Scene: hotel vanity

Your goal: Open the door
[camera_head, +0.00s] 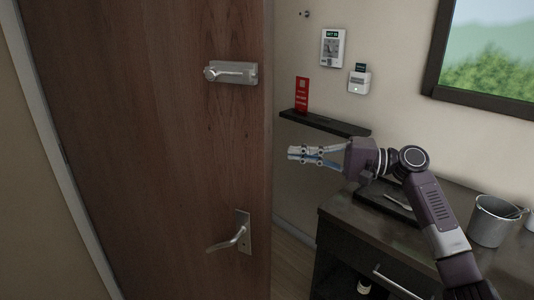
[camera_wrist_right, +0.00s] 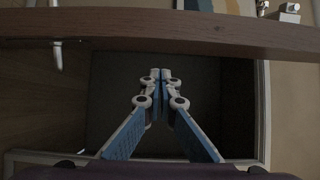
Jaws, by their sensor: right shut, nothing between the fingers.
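The brown wooden door (camera_head: 150,150) fills the left half of the head view. Its free right edge stands clear of the wall behind, so it looks ajar. A silver lever handle (camera_head: 232,238) sits low near that edge, and a silver latch (camera_head: 231,74) sits higher up. My right gripper (camera_head: 292,153) is just right of the door edge, between the two fittings in height, shut and empty. In the right wrist view its fingertips (camera_wrist_right: 160,76) meet below a brown band that looks like the door edge (camera_wrist_right: 180,32). My left gripper is not in view.
A dark wall shelf (camera_head: 325,123) holds a red card (camera_head: 302,95) behind my gripper. A dark cabinet (camera_head: 345,235) with a tray and a metal bucket (camera_head: 492,222) stands at the lower right. A narrow strip of floor (camera_head: 290,250) shows between door and cabinet.

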